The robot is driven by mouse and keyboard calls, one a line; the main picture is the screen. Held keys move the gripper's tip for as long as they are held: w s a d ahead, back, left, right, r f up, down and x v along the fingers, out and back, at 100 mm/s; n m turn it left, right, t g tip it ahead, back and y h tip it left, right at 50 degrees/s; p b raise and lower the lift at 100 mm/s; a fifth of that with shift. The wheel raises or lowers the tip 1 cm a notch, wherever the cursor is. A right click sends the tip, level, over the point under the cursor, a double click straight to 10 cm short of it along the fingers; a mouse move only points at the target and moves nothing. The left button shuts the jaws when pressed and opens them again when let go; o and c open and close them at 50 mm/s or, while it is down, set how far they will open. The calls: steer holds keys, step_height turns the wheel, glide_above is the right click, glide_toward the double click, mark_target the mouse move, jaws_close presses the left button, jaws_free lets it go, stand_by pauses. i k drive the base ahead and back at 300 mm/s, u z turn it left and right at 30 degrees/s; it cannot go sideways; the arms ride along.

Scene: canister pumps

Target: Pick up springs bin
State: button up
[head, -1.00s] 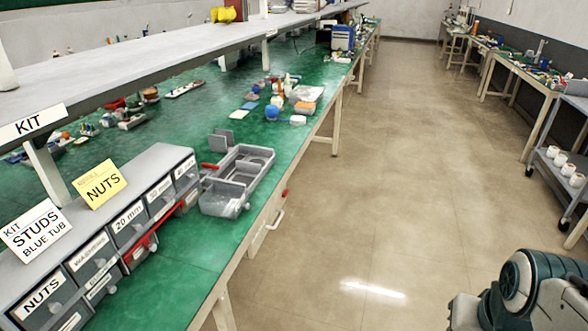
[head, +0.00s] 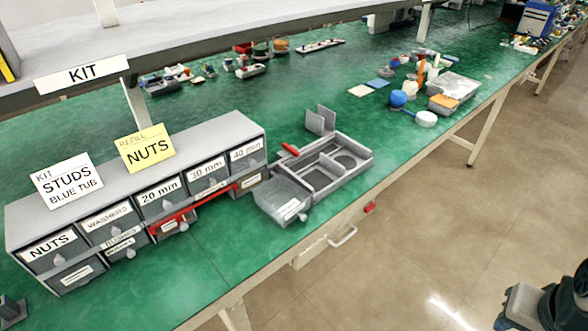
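No label that I can read says springs. A grey drawer unit (head: 215,135) on the green bench has labelled bins: nuts (head: 50,246), washers (head: 108,222), 20 mm, 30 mm and 40 mm. Its lower-row labels are too small to read surely. A loose grey bin (head: 284,200) with an unreadable front label sits right of the unit, against a grey compartment tray (head: 335,165). I cannot tell which bin holds springs. A dark part of my arm shows at the lower right, over the floor; my gripper is not in view.
A red bar runs along the unit's lower front, and one lower bin (head: 174,226) has red around it. Signs (head: 68,182) stand on the unit. A grey shelf hangs over the bench's back. Small parts lie farther along the bench. The floor (head: 420,240) in front is open.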

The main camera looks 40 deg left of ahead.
mark_target(283, 200)
steer(key=u, duration=1)
steer(key=i, duration=0.85)
steer(key=u, duration=0.9)
